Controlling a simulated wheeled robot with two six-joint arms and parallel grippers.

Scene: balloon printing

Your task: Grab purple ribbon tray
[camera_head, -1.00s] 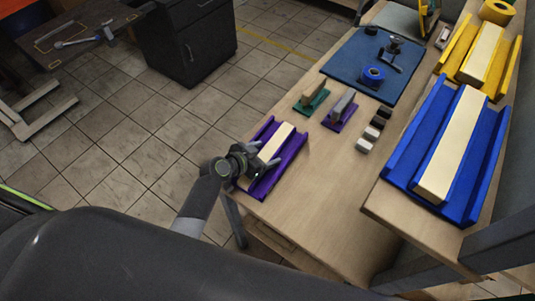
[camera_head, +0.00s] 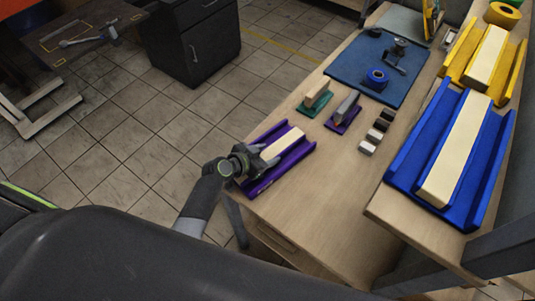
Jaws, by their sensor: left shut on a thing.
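The purple ribbon tray (camera_head: 296,154) lies at the near left corner of the wooden table, with a cream block (camera_head: 284,142) along its middle. My left gripper (camera_head: 258,164) is at the tray's near end and is shut on the tray. The gripper and wrist hide that end, so the exact contact of the fingers is hard to see. My right gripper does not show.
A blue tray (camera_head: 402,168) and a yellow tray (camera_head: 456,72) stand on a raised shelf at the right. A green holder (camera_head: 316,104), a small purple holder (camera_head: 343,116), several small blocks (camera_head: 367,148) and a blue mat (camera_head: 349,67) lie farther back. The table's front middle (camera_head: 310,208) is clear.

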